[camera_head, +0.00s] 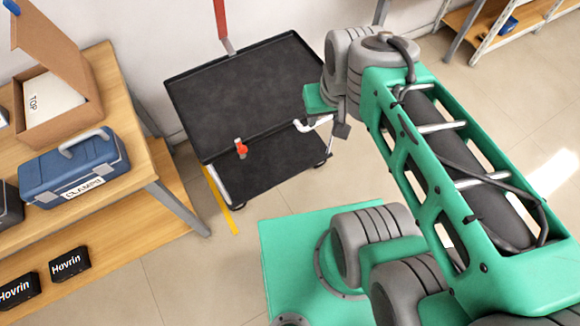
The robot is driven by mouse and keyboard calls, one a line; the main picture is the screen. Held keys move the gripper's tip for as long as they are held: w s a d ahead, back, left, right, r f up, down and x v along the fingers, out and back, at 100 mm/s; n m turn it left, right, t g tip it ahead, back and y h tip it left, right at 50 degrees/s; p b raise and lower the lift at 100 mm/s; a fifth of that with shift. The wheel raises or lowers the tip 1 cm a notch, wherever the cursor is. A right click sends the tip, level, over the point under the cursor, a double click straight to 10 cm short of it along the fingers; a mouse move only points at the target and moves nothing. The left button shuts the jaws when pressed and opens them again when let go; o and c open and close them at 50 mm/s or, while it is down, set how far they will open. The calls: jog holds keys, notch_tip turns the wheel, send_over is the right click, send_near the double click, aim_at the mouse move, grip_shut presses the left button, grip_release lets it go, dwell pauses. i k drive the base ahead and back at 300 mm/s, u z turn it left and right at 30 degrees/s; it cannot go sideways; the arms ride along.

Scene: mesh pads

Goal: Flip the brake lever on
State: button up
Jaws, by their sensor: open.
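A small red-orange lever (241,149) sits at the front edge of a black two-level cart (245,92), left of the middle of that edge. It looks small here, and I cannot tell its exact position, on or off. My gripper (319,124) is at the cart's front right, clearly to the right of the lever and apart from it. It is open, with nothing seen between its jaws. My wrist and arm partly hide the cart's right side and part of the gripper.
A wooden workbench (120,105) with a blue toolbox (75,163) and an open cardboard box (60,105) stands at the left. Black boxes (69,264) lie on its lower shelf. Bare floor (185,265) shows between bench and my green base. A shelf (470,24) stands at back right.

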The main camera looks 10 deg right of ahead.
aim_at(242, 150)
jog(key=u, duration=0.45)
jog(key=k, duration=0.6)
jog(key=u, duration=1.25)
jog(key=i, duration=0.85)
jog(key=z, duration=0.5)
